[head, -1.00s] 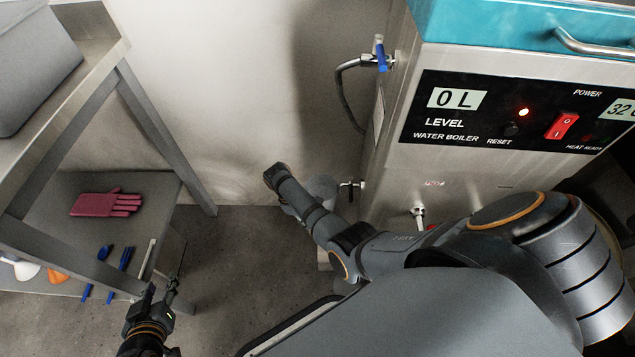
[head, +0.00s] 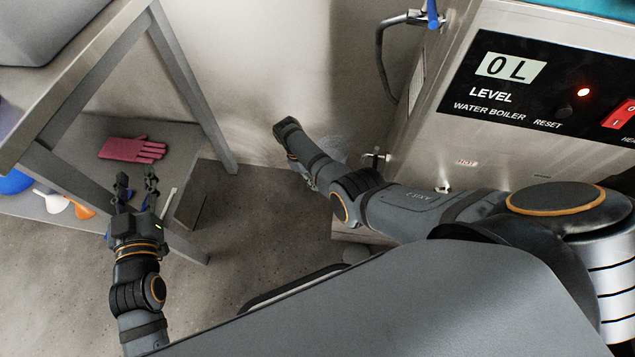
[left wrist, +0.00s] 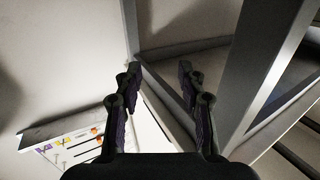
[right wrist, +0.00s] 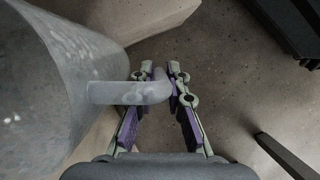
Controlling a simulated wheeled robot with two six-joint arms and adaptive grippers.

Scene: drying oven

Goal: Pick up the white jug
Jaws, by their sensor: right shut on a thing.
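The white jug (right wrist: 50,80) is translucent and fills the left side of the right wrist view, with its handle (right wrist: 115,93) reaching between the fingers of my right gripper (right wrist: 160,76). The right gripper is shut on that handle. In the head view my right arm covers most of the jug; only a faint piece of it (head: 334,148) shows by the wall. My left gripper (head: 137,184) is open and empty in front of the lower shelf of the rack. Its spread fingers also show in the left wrist view (left wrist: 160,74).
The metal rack (head: 185,95) stands at the left, with a pink glove (head: 132,149) on its lower shelf (head: 185,150). The water boiler (head: 455,120) with its taps stands at the right. Open floor (head: 225,215) lies between them.

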